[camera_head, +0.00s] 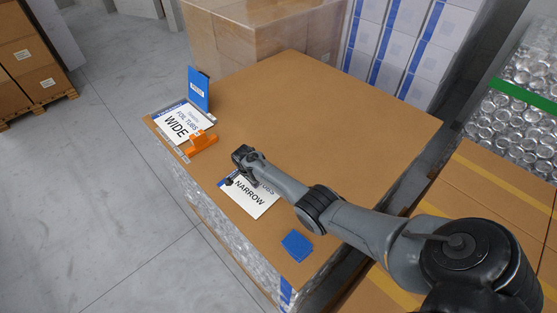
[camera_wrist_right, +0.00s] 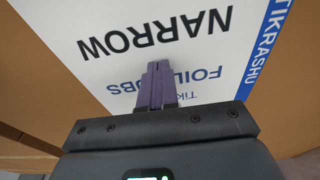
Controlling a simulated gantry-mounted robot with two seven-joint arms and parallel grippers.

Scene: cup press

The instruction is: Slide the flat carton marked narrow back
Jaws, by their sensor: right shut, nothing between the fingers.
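The flat carton marked NARROW (camera_head: 258,204) lies on the brown table top near its front edge, white with a blue strip at one end. My right gripper (camera_head: 240,170) is at the carton's far left part and covers some of its print. In the right wrist view the carton (camera_wrist_right: 205,40) fills the upper middle, its print upside down. My left gripper is not in view.
A white flat piece marked WIDE (camera_head: 172,124) lies at the table's left corner, with an orange part (camera_head: 200,142) beside it and a blue upright piece (camera_head: 198,90) behind. A small blue pad (camera_head: 297,245) lies near the front edge. The table's middle and right (camera_head: 340,120) are clear.

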